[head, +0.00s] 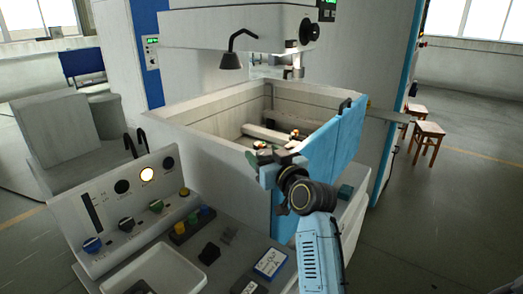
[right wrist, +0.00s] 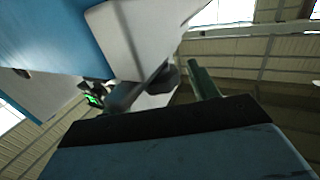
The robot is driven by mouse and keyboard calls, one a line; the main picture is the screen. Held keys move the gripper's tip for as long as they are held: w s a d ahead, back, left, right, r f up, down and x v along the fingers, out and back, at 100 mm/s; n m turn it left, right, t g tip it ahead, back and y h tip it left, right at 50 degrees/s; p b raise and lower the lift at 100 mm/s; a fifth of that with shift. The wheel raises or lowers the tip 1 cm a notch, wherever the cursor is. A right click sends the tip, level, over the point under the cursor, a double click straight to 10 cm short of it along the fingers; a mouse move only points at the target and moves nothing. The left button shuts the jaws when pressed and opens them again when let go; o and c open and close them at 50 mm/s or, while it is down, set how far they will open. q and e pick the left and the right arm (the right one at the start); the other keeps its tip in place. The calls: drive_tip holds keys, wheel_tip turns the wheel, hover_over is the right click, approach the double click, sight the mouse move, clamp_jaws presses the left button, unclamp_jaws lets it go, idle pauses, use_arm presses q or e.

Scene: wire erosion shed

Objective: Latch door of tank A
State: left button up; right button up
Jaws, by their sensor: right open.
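The pale open tank (head: 190,124) stands under the machine head in the head view. Its blue door (head: 340,140) stands upright along the right side. A dark fitting (head: 346,107) sits at the door's top edge; I cannot tell whether it is the latch or how it is set. My right gripper (head: 272,157) is open at the tank's near corner, just left of the door's near end. My left gripper is out of view.
A control panel (head: 110,205) with knobs and a lit lamp stands at the front left. A pale tray (head: 155,270) and small boxes lie on the near bench. The machine head (head: 225,30) overhangs the tank. Stools (head: 428,138) stand on open floor at the right.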

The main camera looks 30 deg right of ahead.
drive_tip(key=shift+w+d, duration=0.1)
drive_tip(key=shift+w, duration=1)
drive_tip(key=shift+c, duration=0.3)
drive_tip(key=c, duration=0.9)
